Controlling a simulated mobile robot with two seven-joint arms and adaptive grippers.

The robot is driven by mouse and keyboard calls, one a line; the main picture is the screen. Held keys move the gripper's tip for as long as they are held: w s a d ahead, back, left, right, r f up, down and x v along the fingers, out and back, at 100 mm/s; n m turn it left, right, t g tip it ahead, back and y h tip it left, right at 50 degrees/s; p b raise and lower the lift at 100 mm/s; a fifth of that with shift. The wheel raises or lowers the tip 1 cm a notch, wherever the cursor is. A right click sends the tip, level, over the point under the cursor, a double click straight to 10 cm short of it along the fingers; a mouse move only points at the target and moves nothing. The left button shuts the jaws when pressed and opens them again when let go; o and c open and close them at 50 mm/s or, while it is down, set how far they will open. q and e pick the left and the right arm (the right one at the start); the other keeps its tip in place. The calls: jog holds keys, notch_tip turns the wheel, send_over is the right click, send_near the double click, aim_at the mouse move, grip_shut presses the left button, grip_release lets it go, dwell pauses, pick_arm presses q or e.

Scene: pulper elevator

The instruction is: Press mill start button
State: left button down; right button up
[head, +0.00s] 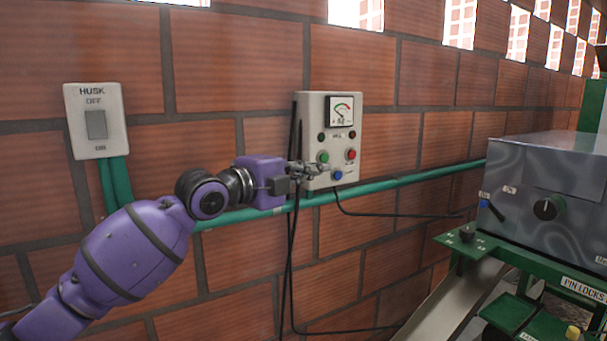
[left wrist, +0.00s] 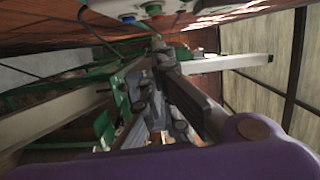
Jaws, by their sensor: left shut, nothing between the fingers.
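The mill control box (head: 316,117) is a pale box on the brick wall in the head view, with a dial gauge (head: 341,111) at its top. It carries a green button (head: 323,157), a red button (head: 351,154) and a blue button (head: 338,175), with small dark lamps above. My left gripper (head: 322,168) is shut and empty, its tips in front of the box's lower left part, near the green button. I cannot tell whether they touch. In the left wrist view, the box's lower part (left wrist: 122,8) shows at the top, beyond the shut fingers (left wrist: 158,45). My right gripper is not in view.
A HUSK switch box (head: 95,122) hangs on the wall at the left. A green pipe (head: 420,178) runs along the wall below the control box, with dark cables hanging. A grey machine (head: 550,185) on a green frame stands at the right.

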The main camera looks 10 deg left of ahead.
pick_arm(q)
jog(key=shift+s+a+r, duration=0.15)
jog(key=shift+s+a, duration=0.15)
jog(key=shift+s, duration=0.25)
jog(key=shift+s+a+r, duration=0.1)
jog(key=shift+s+a, duration=0.2)
jog(key=shift+s, duration=0.25)
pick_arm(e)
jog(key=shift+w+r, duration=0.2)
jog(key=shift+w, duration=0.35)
pick_arm(q)
jog(key=shift+w, duration=0.15)
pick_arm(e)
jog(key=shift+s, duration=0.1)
pick_arm(q)
jog(key=shift+f, duration=0.1)
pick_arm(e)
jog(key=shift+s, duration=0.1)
